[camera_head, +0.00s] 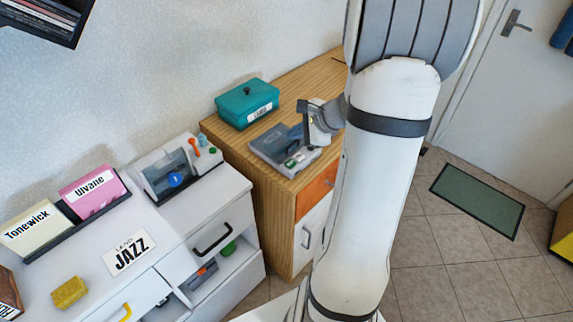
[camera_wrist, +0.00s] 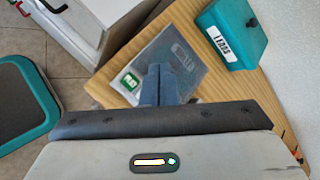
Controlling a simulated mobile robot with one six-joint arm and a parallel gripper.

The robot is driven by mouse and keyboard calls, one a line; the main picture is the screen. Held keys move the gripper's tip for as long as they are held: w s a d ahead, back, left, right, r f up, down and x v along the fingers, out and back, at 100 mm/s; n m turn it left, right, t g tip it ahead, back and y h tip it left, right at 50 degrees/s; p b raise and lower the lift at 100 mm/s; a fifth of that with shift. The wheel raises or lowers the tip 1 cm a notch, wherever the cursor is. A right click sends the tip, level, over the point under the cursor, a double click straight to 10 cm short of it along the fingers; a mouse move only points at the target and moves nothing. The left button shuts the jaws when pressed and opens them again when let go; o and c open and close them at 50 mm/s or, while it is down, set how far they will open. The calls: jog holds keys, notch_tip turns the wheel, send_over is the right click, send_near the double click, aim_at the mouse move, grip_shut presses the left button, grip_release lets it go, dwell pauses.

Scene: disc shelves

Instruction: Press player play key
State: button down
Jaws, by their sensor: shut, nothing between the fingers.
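The grey player (camera_head: 270,153) lies flat on the wooden cabinet, with a dark lid or window on top. A green key with a white mark (camera_head: 291,163) sits at its front edge; it also shows in the wrist view (camera_wrist: 130,82). My gripper (camera_head: 294,133) is shut and empty, reaching over the player from the right. In the wrist view its fingers (camera_wrist: 158,72) point down over the player, beside the green key and apart from it sideways. I cannot tell whether the fingertips touch the player. The gripper hides part of the player's top.
A teal lidded box (camera_head: 246,104) stands behind the player on the wooden cabinet (camera_head: 322,72). A white cabinet at left carries a device with a blue knob (camera_head: 175,180), a JAZZ card (camera_head: 129,251), a yellow block (camera_head: 69,292) and upright sleeves.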

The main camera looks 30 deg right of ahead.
jog(key=b, duration=0.5)
send_over(294, 165)
notch_tip(294, 165, down, 8)
jog(key=shift+r, duration=0.25)
jog(key=shift+f+b, duration=0.6)
jog(key=shift+b, duration=0.25)
jog(key=shift+f, duration=0.15)
dwell(0.7)
jog(key=shift+w+f+b, duration=0.1)
jog(key=shift+f+b, duration=0.15)
jog(key=shift+b, duration=0.3)
jog(key=shift+f+b, duration=0.4)
jog(key=shift+b, duration=0.1)
dwell(0.4)
dwell(0.3)
jog(key=shift+r+p, duration=0.55)
jog(key=shift+r, duration=0.3)
jog(key=shift+r, duration=0.1)
